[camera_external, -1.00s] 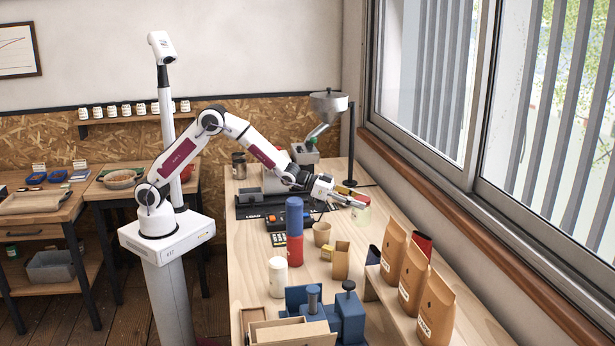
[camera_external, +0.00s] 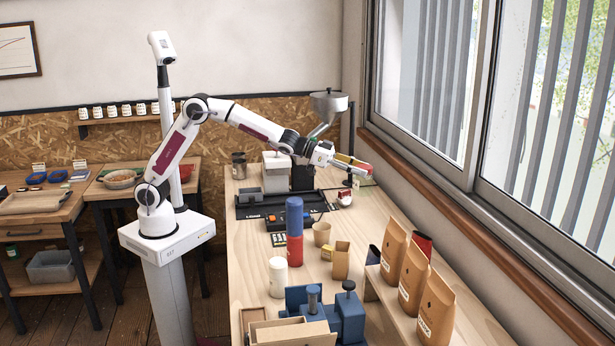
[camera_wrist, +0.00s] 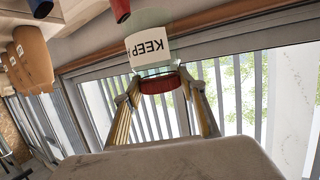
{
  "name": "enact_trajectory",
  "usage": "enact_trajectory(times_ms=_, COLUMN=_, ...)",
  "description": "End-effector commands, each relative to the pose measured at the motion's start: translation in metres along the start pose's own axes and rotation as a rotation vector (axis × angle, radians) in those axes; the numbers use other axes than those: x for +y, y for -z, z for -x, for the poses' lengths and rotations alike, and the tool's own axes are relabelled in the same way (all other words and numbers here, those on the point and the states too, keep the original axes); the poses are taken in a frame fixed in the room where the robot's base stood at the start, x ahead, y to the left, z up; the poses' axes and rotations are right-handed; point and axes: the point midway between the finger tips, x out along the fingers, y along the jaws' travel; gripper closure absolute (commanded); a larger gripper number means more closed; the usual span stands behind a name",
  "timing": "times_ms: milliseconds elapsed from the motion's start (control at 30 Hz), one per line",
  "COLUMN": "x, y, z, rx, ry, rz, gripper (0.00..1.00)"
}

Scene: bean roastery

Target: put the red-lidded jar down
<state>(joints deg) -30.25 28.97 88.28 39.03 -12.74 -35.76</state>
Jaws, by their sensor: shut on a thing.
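The red-lidded jar (camera_wrist: 157,62) is clear, pale glass with a white label reading "KEEP". In the wrist view its red lid (camera_wrist: 160,84) lies between the two fingers of my gripper (camera_wrist: 160,92), which is shut on it. The jar's body extends beyond the fingertips. In the external view my gripper (camera_external: 359,167) is raised above the far right part of the bench, near the window. The jar is small and hard to make out there, and its glass is faint against the bench.
The wooden bench (camera_external: 258,225) holds a blue-and-red cylinder (camera_external: 294,232), a tan cup (camera_external: 321,233), and a small red-and-white item (camera_external: 345,197) below my gripper. Brown bags (camera_external: 411,277) stand on the right. Bare bench shows right of the tan cup.

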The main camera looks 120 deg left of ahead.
Motion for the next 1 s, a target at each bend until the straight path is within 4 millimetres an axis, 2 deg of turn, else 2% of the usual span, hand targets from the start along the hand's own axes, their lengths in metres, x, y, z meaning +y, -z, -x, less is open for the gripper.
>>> enact_trajectory(times_ms=33, x=0.012, y=0.002, z=0.001, rx=0.001, ry=-0.013, rz=-0.004, gripper=1.0)
enact_trajectory(times_ms=267, x=0.061, y=0.007, z=0.006, rx=0.001, ry=-0.059, rz=-0.017, gripper=1.0)
enact_trajectory(times_ms=500, x=0.132, y=0.012, z=0.02, rx=0.002, ry=-0.123, rz=-0.037, gripper=1.0)
enact_trajectory(times_ms=600, x=0.155, y=0.013, z=0.026, rx=0.001, ry=-0.14, rz=-0.043, gripper=1.0)
enact_trajectory(times_ms=1000, x=0.218, y=0.015, z=0.049, rx=0.003, ry=-0.187, rz=-0.058, gripper=1.0)
